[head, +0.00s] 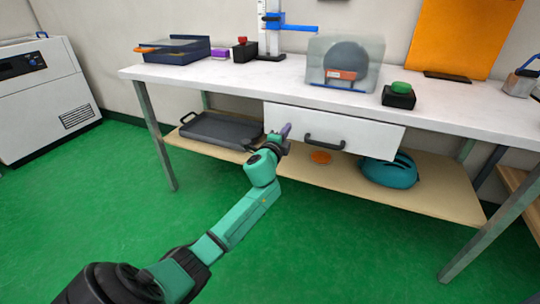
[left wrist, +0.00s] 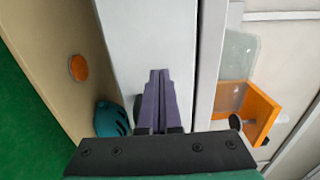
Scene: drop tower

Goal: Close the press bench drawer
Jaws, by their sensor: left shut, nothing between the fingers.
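The press bench drawer (head: 300,122) has a white front with a dark bar handle (head: 323,143). Its front sits right under the front edge of the bench top (head: 230,82), and no drawer inside shows. The drawer front also shows in the left wrist view (left wrist: 145,40) as a pale panel beside the bench edge. My left gripper (head: 286,129) has its purple fingers closed and empty, at the left part of the drawer front, left of the handle. The fingers (left wrist: 160,75) point at the panel; whether they touch it I cannot tell. My right gripper is not in view.
A lower shelf (head: 430,200) holds a grey tray (head: 215,130), an orange disc (head: 321,157) and a teal helmet (head: 388,172). On top stand a clear guard (head: 345,50) and a green button box (head: 398,95). Green floor in front is clear.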

